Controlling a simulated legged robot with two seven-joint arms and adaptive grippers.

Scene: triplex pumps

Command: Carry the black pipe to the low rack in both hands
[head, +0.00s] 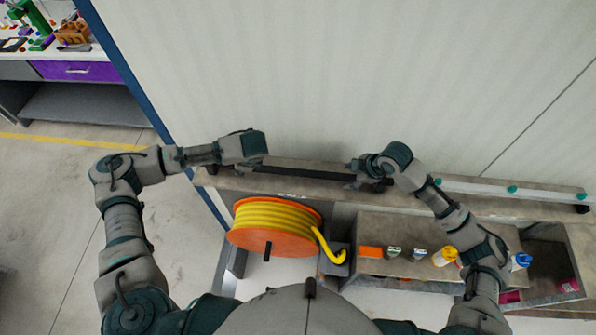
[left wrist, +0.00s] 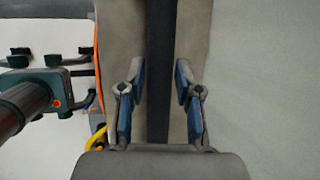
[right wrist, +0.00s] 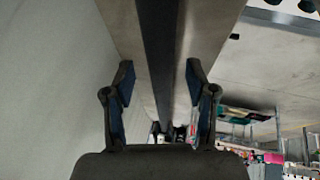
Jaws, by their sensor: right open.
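The black pipe (head: 312,171) lies lengthwise on top of a long, brownish-grey shelf against the wall. It runs between the fingers of both grippers in the wrist views. I cannot tell which structure is the low rack.
A pale bar with teal fittings (head: 478,187) lies right of the pipe on the shelf (head: 232,181). Below stand an orange reel with yellow hose (head: 275,222) and a lower shelf (head: 400,229) with small items. The wall (head: 330,80) is close behind. Open floor (head: 50,205) is at left.

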